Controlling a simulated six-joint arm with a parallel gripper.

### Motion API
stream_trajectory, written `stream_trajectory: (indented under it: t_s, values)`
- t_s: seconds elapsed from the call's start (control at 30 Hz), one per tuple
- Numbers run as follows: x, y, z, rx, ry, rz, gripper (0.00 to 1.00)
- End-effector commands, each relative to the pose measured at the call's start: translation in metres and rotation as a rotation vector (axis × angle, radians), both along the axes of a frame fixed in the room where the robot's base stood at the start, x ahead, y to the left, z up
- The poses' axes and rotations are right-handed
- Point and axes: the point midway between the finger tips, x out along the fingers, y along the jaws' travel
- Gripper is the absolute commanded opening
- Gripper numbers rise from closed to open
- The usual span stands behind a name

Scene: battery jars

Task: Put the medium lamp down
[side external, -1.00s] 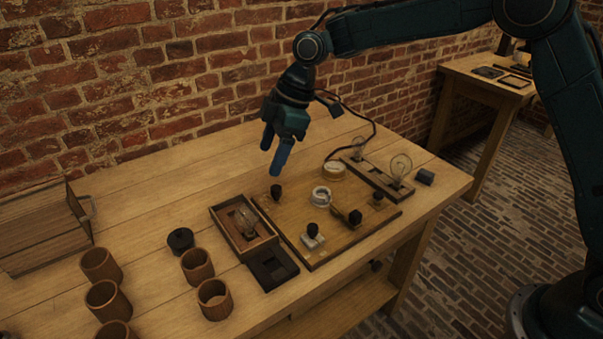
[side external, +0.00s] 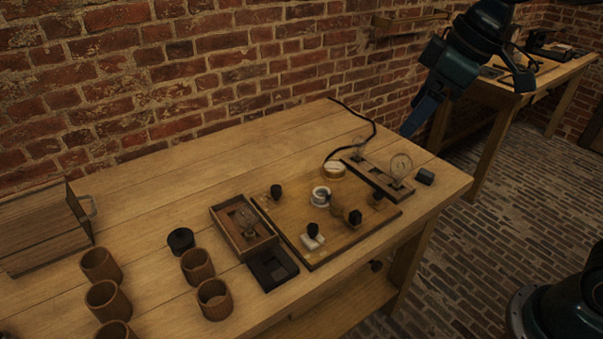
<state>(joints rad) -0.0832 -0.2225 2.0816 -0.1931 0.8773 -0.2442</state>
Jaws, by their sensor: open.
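Three glass lamps show on the near table, and I cannot tell for certain which is the medium one. One lamp (side external: 248,222) is in the open wooden box (side external: 217,220) left of the wiring board. A large round lamp (side external: 401,168) stands upright at the right end of the dark lamp rack (side external: 377,180). A smaller lamp (side external: 359,149) stands at the rack's far left end. My gripper (side external: 410,130) is open, with no lamp seen in it. It is raised at the upper right, apart from the lamps.
The wiring board (side external: 292,228) carries terminals, a white ring and a switch. A dark slotted block (side external: 272,269) lies before the box. Several brown jars (side external: 197,265) and a black cap (side external: 181,240) stand at left. A wooden crate (side external: 42,225) is far left. The back left tabletop is clear.

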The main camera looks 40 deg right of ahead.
Motion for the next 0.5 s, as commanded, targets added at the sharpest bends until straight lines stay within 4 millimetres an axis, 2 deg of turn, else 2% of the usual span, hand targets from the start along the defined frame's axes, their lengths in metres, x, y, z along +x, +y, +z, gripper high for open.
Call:
stream_trajectory:
  t_s: [0.03, 0.23, 0.5]
  values:
    - [-0.014, -0.006, 0.001, 0.004, -0.008, -0.038, 0.69]
    - [-0.063, -0.029, -0.003, 0.020, -0.027, -0.194, 0.69]
    - [-0.121, -0.053, -0.021, 0.046, -0.055, -0.391, 0.69]
